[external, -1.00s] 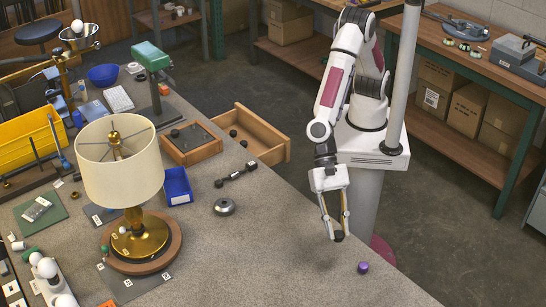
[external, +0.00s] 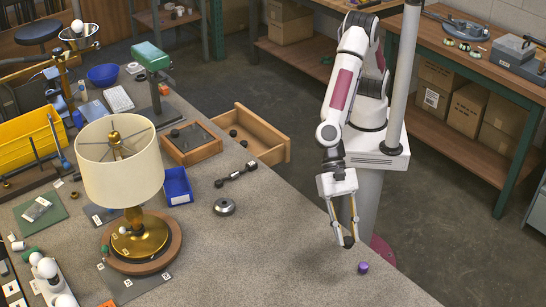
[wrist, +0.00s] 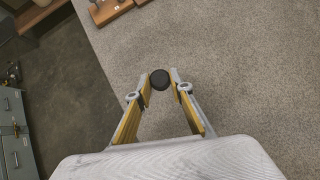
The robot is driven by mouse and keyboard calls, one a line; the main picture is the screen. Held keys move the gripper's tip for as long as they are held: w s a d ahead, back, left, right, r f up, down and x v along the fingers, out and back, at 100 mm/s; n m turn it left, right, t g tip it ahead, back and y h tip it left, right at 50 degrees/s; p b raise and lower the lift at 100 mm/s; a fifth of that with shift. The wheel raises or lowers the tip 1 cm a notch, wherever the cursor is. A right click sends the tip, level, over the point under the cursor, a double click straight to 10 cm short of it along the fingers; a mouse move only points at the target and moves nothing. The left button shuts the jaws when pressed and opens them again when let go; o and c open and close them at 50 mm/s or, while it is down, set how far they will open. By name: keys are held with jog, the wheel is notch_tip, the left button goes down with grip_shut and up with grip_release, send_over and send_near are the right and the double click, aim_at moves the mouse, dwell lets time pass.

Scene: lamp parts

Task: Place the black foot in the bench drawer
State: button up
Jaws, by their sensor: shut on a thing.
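My gripper (external: 348,240) hangs pointing down over the front edge of the bench, at centre right of the external view. It is shut on a small round black foot (wrist: 159,79), which sits between the fingertips in the wrist view. In the external view the foot is a dark spot at the tips, partly covered by the fingers. The wooden bench drawer (external: 268,129) stands open at the bench's far edge, up and left of my gripper. Small black pieces (external: 233,133) lie inside it.
A purple cylinder (external: 363,268) stands on the bench close to my gripper. A grey metal disc (external: 224,207), a black dumbbell-shaped part (external: 236,176), a blue bin (external: 177,186) and a lamp (external: 122,175) are to the left. The bench's front right is mostly clear.

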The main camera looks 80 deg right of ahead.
jog(key=shift+f, duration=3.1)
jog(key=shift+f, duration=0.15)
jog(key=shift+f, duration=1.75)
jog(key=shift+f, duration=0.15)
jog(key=o, duration=0.9)
jog(key=shift+r, duration=0.2)
jog(key=shift+v, duration=0.8)
jog(key=v, duration=1)
